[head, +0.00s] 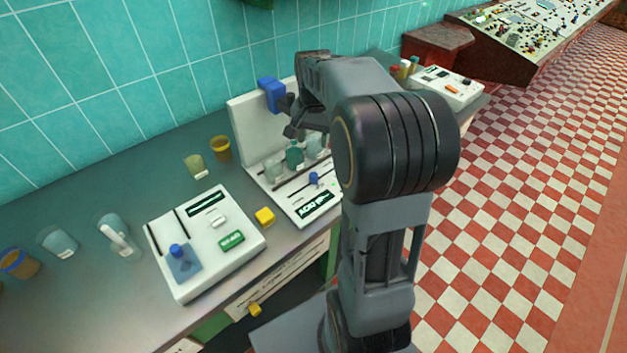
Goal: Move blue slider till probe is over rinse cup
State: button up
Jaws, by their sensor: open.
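A white machine (238,120) with an upright back panel stands on the counter at the wall. A small blue slider knob (313,178) sits on a dark slot in its base. A blue block (271,94) is high on its back panel; I cannot make out a probe tip. Several cups stand on the base, including a clear one (273,171) at left and a teal one (294,156) in the middle. I cannot tell which is the rinse cup. My gripper (289,120) is open, small and dark, above the cups and near the blue block, apart from the slider knob.
A white device (205,235) with a blue knob (177,250) and a yellow block (265,217) are at front left. Loose cups (194,166) stand left on the grey counter (120,190). Another white device (445,88) is at back right. My arm hides the machine's right side.

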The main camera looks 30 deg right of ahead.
aim_at(314, 174)
jog(key=shift+m, duration=0.5)
jog(key=f, duration=1.3)
jog(key=shift+s+a+f, duration=0.1)
jog(key=shift+s+a, duration=0.05)
jog(key=shift+s, duration=0.15)
grip_shut()
